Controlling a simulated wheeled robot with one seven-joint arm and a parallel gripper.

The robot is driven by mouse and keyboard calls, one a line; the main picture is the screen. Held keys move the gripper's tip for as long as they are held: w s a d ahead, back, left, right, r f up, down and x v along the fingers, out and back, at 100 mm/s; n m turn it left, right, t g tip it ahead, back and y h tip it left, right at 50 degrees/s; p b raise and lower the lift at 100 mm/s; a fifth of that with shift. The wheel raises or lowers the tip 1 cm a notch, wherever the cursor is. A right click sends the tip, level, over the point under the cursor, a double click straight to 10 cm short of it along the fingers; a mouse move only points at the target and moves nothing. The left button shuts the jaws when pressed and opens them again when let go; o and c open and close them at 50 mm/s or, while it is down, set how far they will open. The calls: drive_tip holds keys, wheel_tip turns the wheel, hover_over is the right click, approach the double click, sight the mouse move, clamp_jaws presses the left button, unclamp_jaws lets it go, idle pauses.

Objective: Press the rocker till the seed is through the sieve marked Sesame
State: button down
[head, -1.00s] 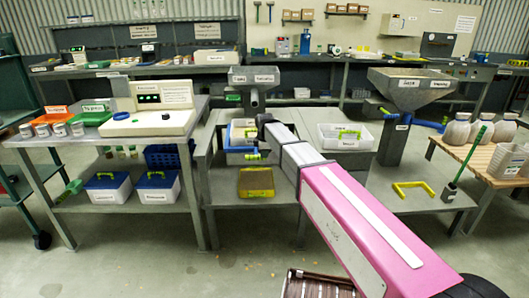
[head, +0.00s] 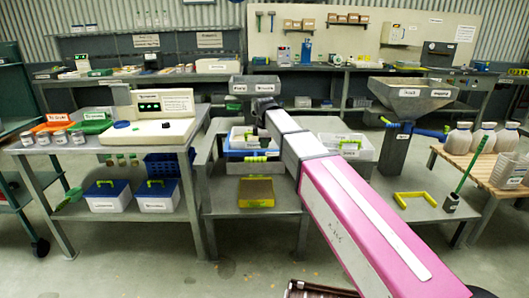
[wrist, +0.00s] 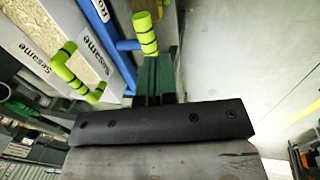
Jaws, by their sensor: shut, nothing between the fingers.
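In the wrist view, a white box marked Sesame (wrist: 62,100) holds a bed of pale grains and has a yellow-green handle. A blue bar with a banded yellow-green grip (wrist: 145,35), which looks like the rocker, stands to its right. My gripper (wrist: 157,62) has its dark green fingers shut and empty, close below that grip; I cannot tell whether they touch. In the head view, my gripper end is largely hidden by my arm, in front of the grey hopper (head: 250,90).
A second white bin with a yellow-green handle (head: 362,150) stands to the right on the same bench. A control panel box (head: 150,118) is on the left table. A larger hopper (head: 408,96) stands at the right. The floor in front is mostly clear.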

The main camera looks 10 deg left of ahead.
drive_tip(key=shift+v, duration=0.8)
drive_tip(key=shift+s, duration=0.1)
idle(1.5)
drive_tip(key=s+d+f+m, duration=0.25)
drive_tip(key=d+f, duration=0.25)
drive_tip(key=d, duration=0.3)
drive_tip(key=s+d+f+m+g, duration=0.1)
drive_tip(key=d+f+m, duration=0.3)
drive_tip(key=d+f, duration=0.3)
drive_tip(key=s+d+f+m, duration=0.1)
drive_tip(key=d+f+m, duration=0.3)
drive_tip(key=d, duration=0.5)
drive_tip(key=s+d+f+m, duration=0.5)
drive_tip(key=s+d+f, duration=0.1)
drive_tip(key=d, duration=0.3)
drive_tip(key=s+d+f+m+g, duration=0.1)
drive_tip(key=s+d+f+m, duration=0.4)
drive_tip(key=s+d, duration=0.3)
drive_tip(key=shift+d+f+h, duration=0.4)
drive_tip(key=shift+d+f, duration=0.05)
drive_tip(key=shift+d, duration=0.3)
drive_tip(key=shift+m, duration=0.25)
